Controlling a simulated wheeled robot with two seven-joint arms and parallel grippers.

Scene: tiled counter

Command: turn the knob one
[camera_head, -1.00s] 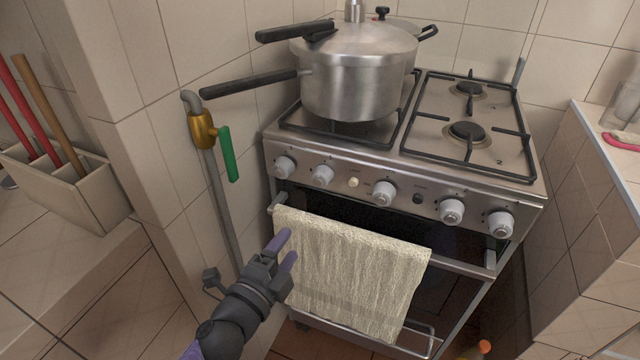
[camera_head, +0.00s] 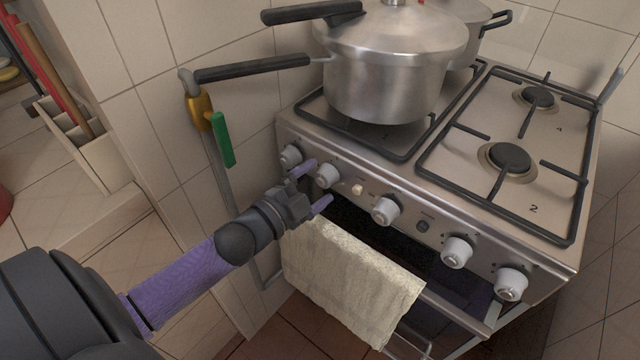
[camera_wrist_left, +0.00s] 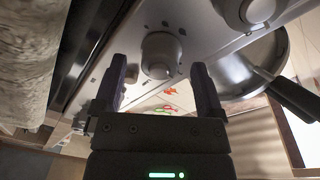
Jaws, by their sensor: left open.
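Several white-grey knobs line the stove's front panel (camera_head: 422,205). I cannot read which one is marked as one. My left gripper (camera_head: 311,186) is open and empty, its two purple fingers pointing at the panel in front of the second knob from the left (camera_head: 327,176). The leftmost knob (camera_head: 290,155) is just left of the upper finger. In the left wrist view, a knob (camera_wrist_left: 160,55) sits ahead between the dark fingers (camera_wrist_left: 160,85), with no clear contact visible. Another knob (camera_wrist_left: 258,10) is at the upper right there. My right gripper is not in view.
A cream towel (camera_head: 350,285) hangs from the oven handle, just below my gripper. A large pressure cooker (camera_head: 385,85) stands on the left burners, its long black handle (camera_head: 252,68) reaching left. A gas pipe with a green lever (camera_head: 222,140) runs along the wall at left.

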